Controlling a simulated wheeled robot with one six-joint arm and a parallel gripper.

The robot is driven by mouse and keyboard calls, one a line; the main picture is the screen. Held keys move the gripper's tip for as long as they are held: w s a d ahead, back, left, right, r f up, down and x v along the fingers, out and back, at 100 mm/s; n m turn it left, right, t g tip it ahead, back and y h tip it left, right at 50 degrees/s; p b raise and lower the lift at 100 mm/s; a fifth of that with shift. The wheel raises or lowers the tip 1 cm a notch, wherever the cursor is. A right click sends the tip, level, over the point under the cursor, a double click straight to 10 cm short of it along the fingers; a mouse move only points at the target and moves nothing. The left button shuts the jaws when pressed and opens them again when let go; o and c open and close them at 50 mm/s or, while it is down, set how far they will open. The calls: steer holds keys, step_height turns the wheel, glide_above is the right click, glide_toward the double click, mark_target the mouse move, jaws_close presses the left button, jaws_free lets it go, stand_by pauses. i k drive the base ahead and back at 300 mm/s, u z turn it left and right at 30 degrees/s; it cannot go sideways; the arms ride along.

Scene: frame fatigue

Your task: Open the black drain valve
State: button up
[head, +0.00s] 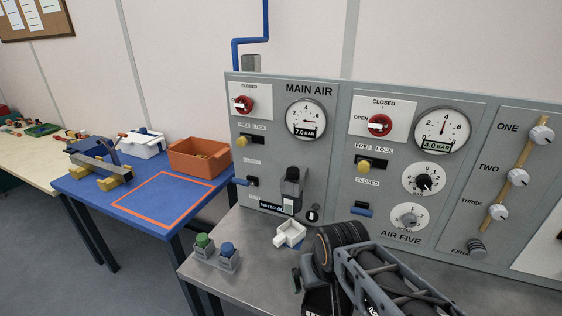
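A small black valve knob (313,214) sits low on the left part of the grey panel, beside a black filter unit (291,186) with a partly readable "WATER" label. I take this knob to be the drain valve, but it is too small to tell its position. A white open cup (290,234) stands on the grey bench just below. My gripper (299,281) is at the bottom of the head view, below and in front of the cup and apart from the knob. My own wrist hides much of it, so its fingers cannot be made out.
The panel (335,190) carries red knobs, yellow locks, blue handles and gauges reading 7.0 and 4.0 bar. A blue table (125,193) with an orange bin (200,158) is further left.

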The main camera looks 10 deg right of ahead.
mark_target(311, 217)
steer(key=u, duration=2.35)
steer(key=i, duration=2.5)
steer(key=z, duration=3.95)
steer(key=i, duration=0.5)
steer(key=u, duration=0.1)
